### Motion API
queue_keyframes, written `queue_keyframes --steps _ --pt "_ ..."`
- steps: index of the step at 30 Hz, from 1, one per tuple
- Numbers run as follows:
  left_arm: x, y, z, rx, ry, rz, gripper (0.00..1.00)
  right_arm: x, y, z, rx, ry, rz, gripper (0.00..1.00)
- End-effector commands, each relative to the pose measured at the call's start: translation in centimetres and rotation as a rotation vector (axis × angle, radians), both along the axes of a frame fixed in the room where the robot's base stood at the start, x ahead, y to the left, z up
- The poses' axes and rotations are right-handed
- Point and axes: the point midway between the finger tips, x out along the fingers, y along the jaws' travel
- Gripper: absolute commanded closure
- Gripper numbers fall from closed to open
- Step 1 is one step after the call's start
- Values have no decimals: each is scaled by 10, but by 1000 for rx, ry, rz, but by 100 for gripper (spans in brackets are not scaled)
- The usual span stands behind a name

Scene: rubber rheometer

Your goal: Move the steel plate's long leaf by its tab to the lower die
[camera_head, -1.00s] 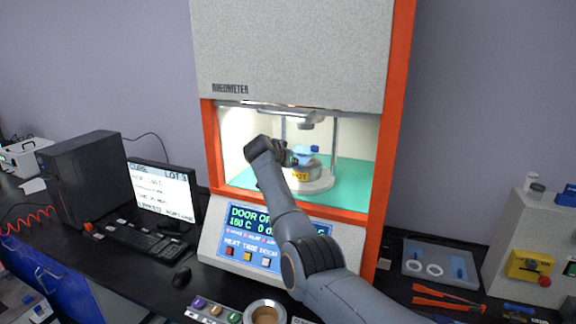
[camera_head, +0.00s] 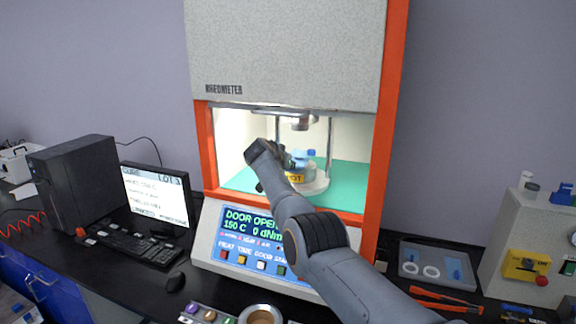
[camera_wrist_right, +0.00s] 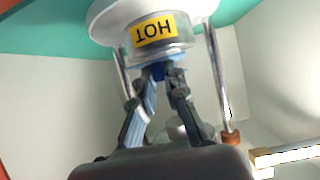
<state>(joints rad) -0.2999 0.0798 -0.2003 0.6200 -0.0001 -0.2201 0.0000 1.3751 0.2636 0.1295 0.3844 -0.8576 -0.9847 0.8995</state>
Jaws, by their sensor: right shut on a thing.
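The lower die (camera_head: 318,188) is a round pale base with a metal drum bearing a yellow HOT label, inside the open rheometer chamber. It appears upside down in the right wrist view (camera_wrist_right: 178,45). My right gripper (camera_wrist_right: 162,78) is shut on a dark blue tab (camera_wrist_right: 157,71) at the drum's edge. A thin light-blue edge, seemingly the leaf (camera_wrist_right: 176,60), lies along the drum there; whether it touches the die is unclear. In the head view, light-blue and blue pieces (camera_head: 311,153) show above the die, while my wrist hides the fingertips. My left gripper is out of view.
The raised rheometer door (camera_head: 285,60), orange frame posts and metal columns (camera_wrist_right: 217,75) closely border my right arm. An upper die (camera_head: 300,123) hangs above. A grey tray (camera_head: 412,258) with white rings and a blue-marked piece lies on the bench at right.

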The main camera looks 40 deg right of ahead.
Motion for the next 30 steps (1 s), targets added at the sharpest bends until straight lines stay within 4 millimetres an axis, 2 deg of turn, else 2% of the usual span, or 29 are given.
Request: queue_keyframes --steps 8,9,12,22,30 --pt "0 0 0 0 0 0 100 0 0 1 0 -1 0 100" --pt "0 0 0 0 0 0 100 0 0 1 0 -1 0 80" --pt "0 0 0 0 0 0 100 0 0 0 0 -1 0 62" --pt "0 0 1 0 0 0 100 0 2 0 -1 -2 0 62" --pt "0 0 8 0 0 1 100 -14 22 2 0 -3 1 62"
